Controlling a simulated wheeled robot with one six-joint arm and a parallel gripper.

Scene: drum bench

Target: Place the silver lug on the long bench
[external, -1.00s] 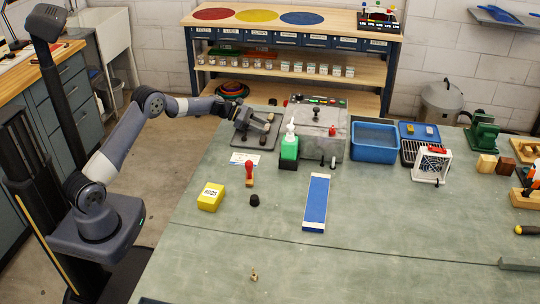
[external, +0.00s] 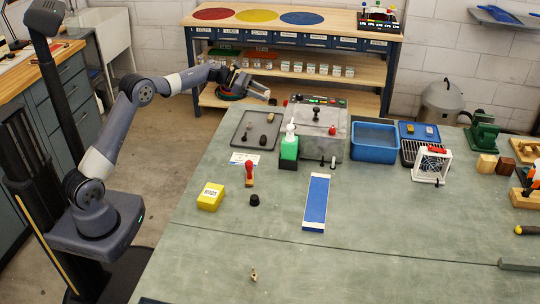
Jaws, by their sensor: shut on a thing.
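My gripper (external: 256,90) is up in the air above and behind the grey tray (external: 240,143), at the far left of the green-topped long bench (external: 360,262). It is shut on a small pale grey piece, the silver lug (external: 266,94), which shows only in part between the fingers. Several small pieces lie in the tray, among them a dark one (external: 263,138) and a brownish one (external: 270,117). The lug is clear of the tray and the bench top.
A grey machine (external: 320,138), a green bottle (external: 289,148) and a blue bin (external: 375,142) stand right of the tray. The bench's front middle is mostly clear.

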